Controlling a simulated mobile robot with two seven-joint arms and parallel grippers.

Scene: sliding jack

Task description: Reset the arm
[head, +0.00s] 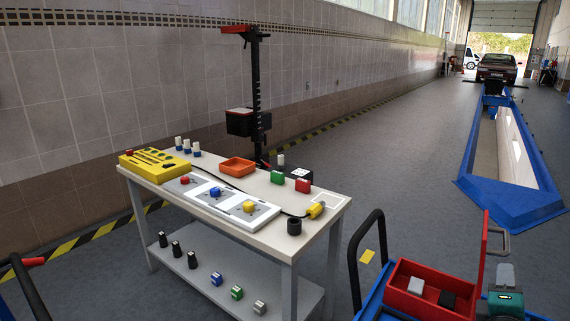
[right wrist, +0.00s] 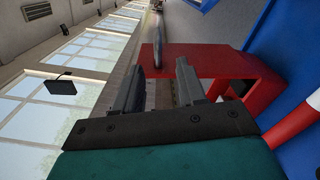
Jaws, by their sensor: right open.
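My right gripper (head: 505,272) is at the lower right of the head view, beside the red open box (head: 416,302). It has a teal body and grey fingers. In the right wrist view its two fingers (right wrist: 162,80) stand apart with nothing seen between them. A red box-like part (right wrist: 235,72) shows just beyond the fingers there; I cannot tell whether they touch it. My left gripper is not in the head view.
A workbench (head: 325,207) holds a yellow tool tray (head: 157,168), an orange tray (head: 237,166), and small coloured blocks. A blue cart with a black handle (head: 354,270) carries the red box. A blue-edged pit (head: 510,200) lies at right. Open floor lies between.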

